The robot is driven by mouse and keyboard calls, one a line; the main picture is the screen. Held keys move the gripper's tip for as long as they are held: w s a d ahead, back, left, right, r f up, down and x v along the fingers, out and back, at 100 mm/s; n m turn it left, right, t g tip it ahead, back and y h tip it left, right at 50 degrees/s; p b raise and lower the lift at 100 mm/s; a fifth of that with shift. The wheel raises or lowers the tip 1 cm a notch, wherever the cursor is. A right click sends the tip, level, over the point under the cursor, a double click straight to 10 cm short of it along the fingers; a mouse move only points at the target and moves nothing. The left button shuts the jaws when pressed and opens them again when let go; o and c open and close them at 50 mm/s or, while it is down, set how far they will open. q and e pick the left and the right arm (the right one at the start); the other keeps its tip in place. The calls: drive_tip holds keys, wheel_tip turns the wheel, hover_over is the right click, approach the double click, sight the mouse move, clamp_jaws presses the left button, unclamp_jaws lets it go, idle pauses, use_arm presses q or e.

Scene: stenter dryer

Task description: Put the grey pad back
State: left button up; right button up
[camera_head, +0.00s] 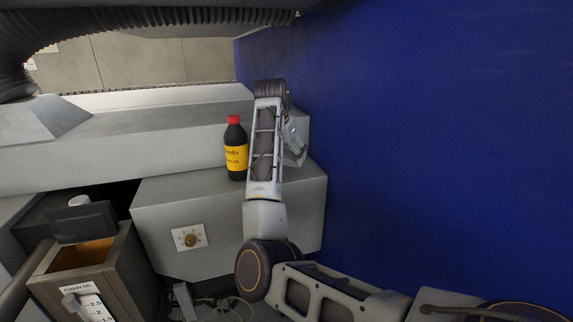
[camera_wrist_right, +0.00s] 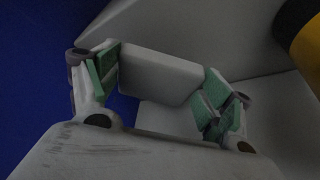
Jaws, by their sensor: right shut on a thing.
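The grey pad (camera_wrist_right: 158,76) is a smooth, rounded light-grey block in the right wrist view. My right gripper (camera_wrist_right: 160,85) is shut on it, with green-lined fingers at its left and right ends. In the head view my right gripper (camera_head: 296,146) is partly hidden behind my forearm, over the back right of the grey housing (camera_head: 230,215) and close to the blue wall. I cannot make out the pad there. Whether the pad touches the grey surface behind it is unclear. My left gripper is not in view.
A black bottle (camera_head: 236,150) with yellow label and red cap stands on the housing, just left of my right arm; its edge shows in the wrist view (camera_wrist_right: 302,35). A blue wall (camera_head: 440,130) rises on the right. An open oil box (camera_head: 85,270) is at lower left.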

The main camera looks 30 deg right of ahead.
sight(285, 158)
drive_tip(key=shift+f+p, duration=0.3)
drive_tip(key=shift+f, duration=1.3)
drive_tip(key=shift+f, duration=0.1)
drive_tip(key=o, duration=0.9)
